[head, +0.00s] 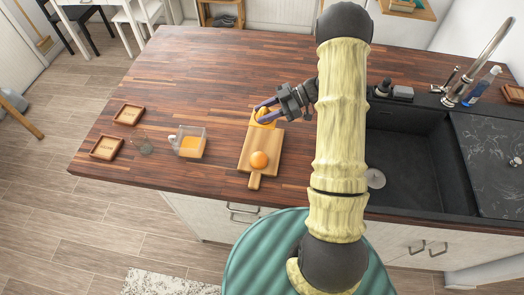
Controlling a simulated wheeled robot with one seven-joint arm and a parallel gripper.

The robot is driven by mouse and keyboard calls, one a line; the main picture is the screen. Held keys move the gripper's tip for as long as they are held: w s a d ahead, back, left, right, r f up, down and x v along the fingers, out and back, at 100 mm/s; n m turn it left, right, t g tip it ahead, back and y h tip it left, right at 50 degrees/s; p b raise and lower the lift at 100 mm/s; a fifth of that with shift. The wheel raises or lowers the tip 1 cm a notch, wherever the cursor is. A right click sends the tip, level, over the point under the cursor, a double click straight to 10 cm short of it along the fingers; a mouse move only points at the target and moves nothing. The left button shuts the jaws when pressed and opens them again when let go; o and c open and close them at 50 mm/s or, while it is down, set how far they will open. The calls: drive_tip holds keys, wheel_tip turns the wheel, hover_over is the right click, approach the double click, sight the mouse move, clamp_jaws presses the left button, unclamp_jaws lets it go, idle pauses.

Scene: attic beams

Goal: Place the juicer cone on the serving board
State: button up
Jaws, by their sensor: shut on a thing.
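The serving board (273,143) is a light wooden paddle with its handle towards the near edge of the dark wooden counter. A round orange (259,160) sits on its near half. My gripper (262,112) is at the far end of the board, its purple fingers shut on a yellow-orange piece, which I take to be the juicer cone (266,117). The fingers partly hide the cone. I cannot tell whether it touches the board or hangs just above it.
A clear jug (188,145) with orange contents stands left of the board. A small clear glass (143,146) and two wooden coasters (107,147) (129,115) lie further left. The black sink (410,150) is at the right, beyond my arm. The far left counter is clear.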

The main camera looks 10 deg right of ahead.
drive_tip(key=p, duration=0.2)
hover_over(265, 138)
drive_tip(key=shift+w+f, duration=0.2)
drive_tip(key=shift+f, duration=2.65)
drive_tip(key=shift+f, duration=0.1)
drive_tip(key=shift+f+p, duration=0.6)
drive_tip(key=shift+f, duration=1.4)
drive_tip(key=shift+s+f+b, duration=0.1)
drive_tip(key=shift+f+b, duration=0.2)
drive_tip(key=shift+f, duration=0.05)
drive_tip(key=shift+f, duration=0.1)
